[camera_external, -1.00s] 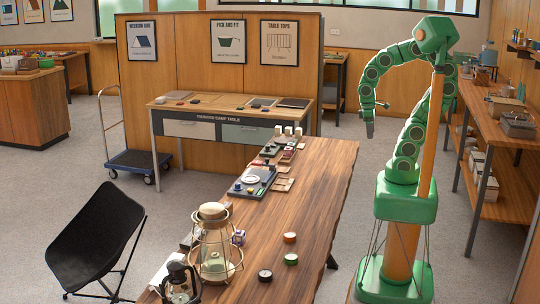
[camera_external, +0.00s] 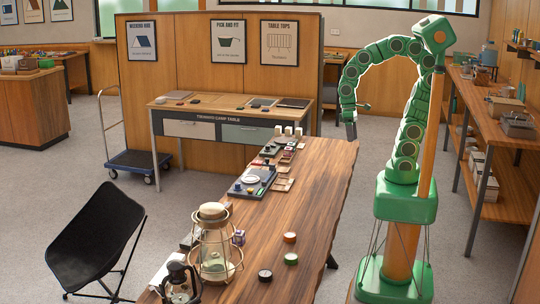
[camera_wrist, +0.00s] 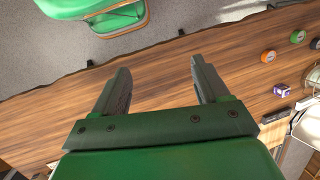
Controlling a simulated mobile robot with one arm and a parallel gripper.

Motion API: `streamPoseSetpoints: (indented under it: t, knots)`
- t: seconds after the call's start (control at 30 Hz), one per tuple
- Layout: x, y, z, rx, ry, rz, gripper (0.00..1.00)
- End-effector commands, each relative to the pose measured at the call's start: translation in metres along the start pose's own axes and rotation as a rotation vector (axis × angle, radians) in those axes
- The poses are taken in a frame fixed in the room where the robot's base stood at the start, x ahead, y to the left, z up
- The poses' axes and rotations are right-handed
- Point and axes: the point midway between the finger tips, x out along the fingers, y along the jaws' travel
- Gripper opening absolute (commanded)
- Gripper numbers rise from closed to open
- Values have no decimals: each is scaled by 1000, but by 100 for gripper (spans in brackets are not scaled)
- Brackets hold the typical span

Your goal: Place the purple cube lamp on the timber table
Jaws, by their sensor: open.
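The purple cube lamp (camera_external: 239,237) is a small purple and white cube. It stands on the long timber table (camera_external: 312,205), right beside the large glass lantern, toward the near end. It also shows at the right of the wrist view (camera_wrist: 282,89). My gripper (camera_external: 351,133) hangs above the far right end of that table, well away from the cube. In the wrist view my gripper (camera_wrist: 160,70) has its two fingers spread with nothing between them, and the wood grain of the tabletop (camera_wrist: 170,95) shows beyond them.
The caged lantern (camera_external: 214,250) and a small black lantern (camera_external: 180,285) stand close to the cube. Orange (camera_external: 290,237), green (camera_external: 291,258) and black (camera_external: 265,275) pucks lie to its right. A game-like board (camera_external: 252,182) and small items line the left edge. The table's right-middle is clear.

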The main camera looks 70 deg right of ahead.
Motion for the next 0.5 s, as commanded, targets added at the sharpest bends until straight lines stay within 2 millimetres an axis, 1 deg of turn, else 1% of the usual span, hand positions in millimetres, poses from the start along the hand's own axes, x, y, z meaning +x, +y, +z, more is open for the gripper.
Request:
streamPoseSetpoints:
  t: [0.03, 0.1, 0.5]
  knots:
    - [1, -12, -8, 6, -10, -23, 74]
    - [2, -28, -19, 22, -21, -58, 74]
    - [14, -121, -76, 135, -114, -249, 74]
